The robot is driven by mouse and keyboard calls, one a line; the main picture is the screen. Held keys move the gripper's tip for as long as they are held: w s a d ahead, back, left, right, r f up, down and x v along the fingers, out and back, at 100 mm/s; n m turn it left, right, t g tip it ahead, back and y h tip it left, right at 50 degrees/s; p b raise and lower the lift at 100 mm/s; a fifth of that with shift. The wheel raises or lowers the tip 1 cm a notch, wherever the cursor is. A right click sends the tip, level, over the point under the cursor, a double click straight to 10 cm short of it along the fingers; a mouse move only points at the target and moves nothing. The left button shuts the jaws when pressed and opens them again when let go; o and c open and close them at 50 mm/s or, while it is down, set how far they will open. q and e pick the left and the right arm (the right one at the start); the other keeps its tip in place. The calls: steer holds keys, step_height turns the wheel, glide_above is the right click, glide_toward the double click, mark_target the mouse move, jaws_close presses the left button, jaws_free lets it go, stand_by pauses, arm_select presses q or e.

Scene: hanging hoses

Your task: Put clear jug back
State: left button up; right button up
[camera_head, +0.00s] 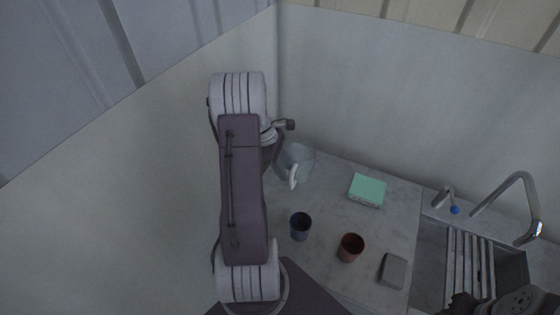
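The clear jug (303,158) stands on the marble counter near the back left corner, its pale handle (293,177) toward the front. My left arm reaches up the left of the picture, and my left gripper (284,126) shows only in part beside the jug's upper left side. The arm hides much of this gripper, and I cannot tell whether it touches the jug or how its fingers stand. Dark parts of my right arm show at the bottom right corner; I cannot make out that gripper's fingers.
A blue cup (300,226), a red-brown cup (350,247) and a grey block (393,270) are on the counter (330,205). A green-topped box (367,190) lies right of the jug. A sink (432,262) with a slatted rack (468,262) and a tap (524,180) is at the right. Walls close the back and left.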

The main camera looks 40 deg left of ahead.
arm_select(q)
steer(key=v, duration=0.6)
steer(key=s+d+f+m+y, duration=0.1)
steer(key=s+d+m, duration=0.3)
steer(key=d+m, duration=0.7)
steer(key=s+d+f+m+y, duration=0.2)
steer(key=s+d+m, duration=0.1)
steer(key=d+m, duration=0.9)
steer(key=shift+s+d+g+y, duration=0.3)
steer(key=shift+s+d+g, duration=0.05)
steer(key=shift+s+g, duration=0.05)
steer(key=shift+s+f, duration=0.1)
steer(key=shift+f, duration=0.05)
